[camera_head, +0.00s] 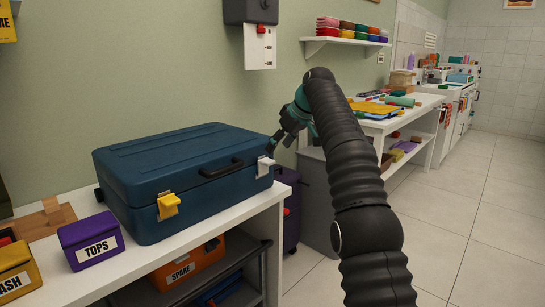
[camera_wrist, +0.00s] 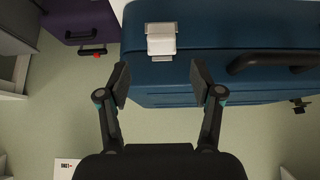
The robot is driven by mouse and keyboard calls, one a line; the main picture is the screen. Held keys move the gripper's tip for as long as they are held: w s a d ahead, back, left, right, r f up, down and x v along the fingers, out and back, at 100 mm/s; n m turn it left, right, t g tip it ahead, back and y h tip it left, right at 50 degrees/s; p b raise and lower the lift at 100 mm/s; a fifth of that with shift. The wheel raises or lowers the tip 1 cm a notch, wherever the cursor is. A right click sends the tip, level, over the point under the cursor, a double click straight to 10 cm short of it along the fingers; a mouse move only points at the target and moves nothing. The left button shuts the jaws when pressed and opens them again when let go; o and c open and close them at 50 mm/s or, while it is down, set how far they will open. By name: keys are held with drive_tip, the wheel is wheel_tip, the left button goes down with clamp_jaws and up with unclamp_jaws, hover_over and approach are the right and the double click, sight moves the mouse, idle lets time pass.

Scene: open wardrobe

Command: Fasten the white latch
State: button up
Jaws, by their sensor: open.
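A blue suitcase (camera_head: 185,180) lies flat on a white shelf top with its lid down. The white latch (camera_head: 265,167) is on its front face near the right corner, right of the dark handle (camera_head: 221,169). A yellow latch (camera_head: 168,205) is near the left corner. My gripper (camera_head: 274,145) is close to the white latch. In the wrist view, my gripper (camera_wrist: 160,82) is open and empty, its fingers spread to either side below the white latch (camera_wrist: 161,42), apart from it. I cannot tell whether either latch is fastened.
A purple TOPS box (camera_head: 91,241) and a yellow box (camera_head: 17,274) stand left of the suitcase on the white shelf top (camera_head: 150,262). An orange SPARE bin (camera_head: 188,264) sits below. A dark purple case (camera_head: 290,205) stands right of the shelf. Floor is clear at right.

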drive_tip(key=shift+v, duration=1.7)
drive_tip(key=shift+d, duration=0.1)
drive_tip(key=s+d+r+m+t+h, duration=0.1)
drive_tip(key=s+d+m, duration=0.2)
drive_tip(key=s+d, duration=0.5)
drive_tip(key=s+d+r+m+h, duration=0.2)
drive_tip(key=s+d+m, duration=0.1)
drive_tip(key=s, duration=0.8)
drive_tip(key=s+d+f+m+h, duration=0.1)
drive_tip(key=s+d+f, duration=0.3)
drive_tip(key=s+f, duration=0.7)
drive_tip(key=s+d+f+m+h, duration=0.1)
drive_tip(key=s+d+f+m, duration=0.2)
drive_tip(key=s+f, duration=0.8)
drive_tip(key=s+d, duration=0.1)
drive_tip(key=s, duration=0.5)
drive_tip(key=shift+s+d+f, duration=0.25)
drive_tip(key=shift+f, duration=0.05)
